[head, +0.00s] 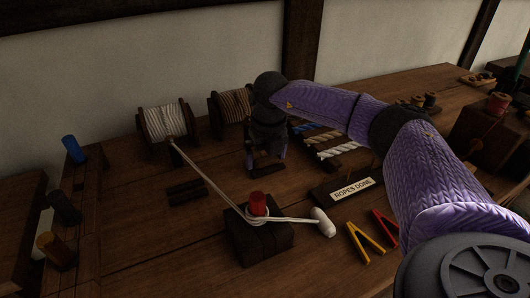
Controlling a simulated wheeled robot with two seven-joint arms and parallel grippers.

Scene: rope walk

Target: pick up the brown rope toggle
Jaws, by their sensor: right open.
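A brown, upright cylinder (55,250), which looks like the brown rope toggle, stands at the far left of the head view, near the front. My right gripper (266,162) points down over the back middle of the table, in front of the spools. Its jaws are open, and I see nothing held between them. It is far to the right of the brown toggle and apart from it. My left gripper is not in view.
A blue cylinder (73,149) and a black one (63,207) stand behind the brown one. A dark block (262,242) bears a red peg (258,204) with white rope around it.

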